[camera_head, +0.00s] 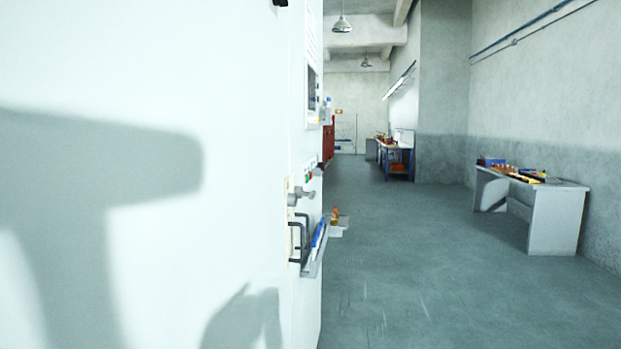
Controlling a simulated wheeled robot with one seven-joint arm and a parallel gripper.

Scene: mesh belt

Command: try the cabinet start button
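A large white cabinet (230,90) fills the left half of the view, seen at a steep angle and very close. A narrow control strip near its right edge carries a grey knob (300,195) and small green and red spots (309,174) that look like buttons. I cannot tell which one is the start button. A dark handle (297,240) sits below the knob. A dark panel like a screen (312,88) is higher up on the edge. My gripper is not in view; dark shadows fall on the cabinet's left part.
A small shelf (313,262) with blue items juts out by the handle. The grey floor (410,270) to the right is clear. A white table (557,215) with small items stands by the right wall. A workbench (397,160) is farther back.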

